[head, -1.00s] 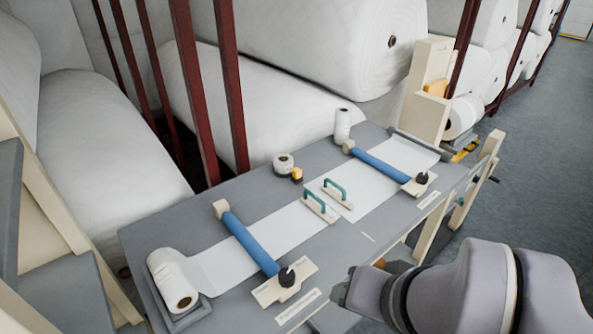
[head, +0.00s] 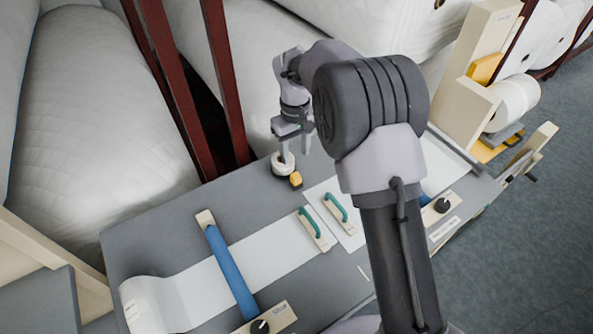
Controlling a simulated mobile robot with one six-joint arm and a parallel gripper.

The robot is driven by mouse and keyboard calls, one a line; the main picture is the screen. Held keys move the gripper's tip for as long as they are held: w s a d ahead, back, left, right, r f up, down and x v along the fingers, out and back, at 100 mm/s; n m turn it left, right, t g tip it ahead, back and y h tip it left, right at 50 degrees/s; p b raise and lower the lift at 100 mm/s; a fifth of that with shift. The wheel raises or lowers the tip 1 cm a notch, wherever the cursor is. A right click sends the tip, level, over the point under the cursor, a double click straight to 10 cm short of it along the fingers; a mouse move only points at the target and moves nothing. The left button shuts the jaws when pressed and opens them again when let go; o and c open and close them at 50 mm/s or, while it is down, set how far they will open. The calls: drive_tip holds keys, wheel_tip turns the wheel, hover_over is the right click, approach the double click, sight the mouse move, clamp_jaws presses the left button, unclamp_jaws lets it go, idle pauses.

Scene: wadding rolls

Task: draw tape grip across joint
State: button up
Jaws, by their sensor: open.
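A small white tape roll (head: 280,169) stands on the grey table, with a yellow block (head: 296,180), perhaps the tape grip, close to its right. My gripper (head: 293,152) reaches down from above, open, with its fingers over or just behind the tape roll. I cannot tell whether they touch it. Two white sheets lie on the table, the left sheet (head: 205,296) and the right sheet (head: 325,191). Their joint lies between two plates with green handles, the left handle (head: 309,223) and the right handle (head: 336,207). My arm hides much of the right sheet.
A blue bar (head: 230,272) crosses the left sheet; another blue bar (head: 428,188) is mostly behind my arm. A white roll (head: 145,305) is at the lower left. Dark red posts (head: 222,80) and large wadding rolls (head: 95,130) stand behind the table.

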sight(296, 175)
wheel_tip(296, 175, down, 11)
drive_tip(key=shift+w+f+b, duration=0.1)
drive_tip(key=shift+w+b, duration=0.05)
drive_tip(key=shift+b, duration=0.95)
clamp_jaws()
idle(0.4)
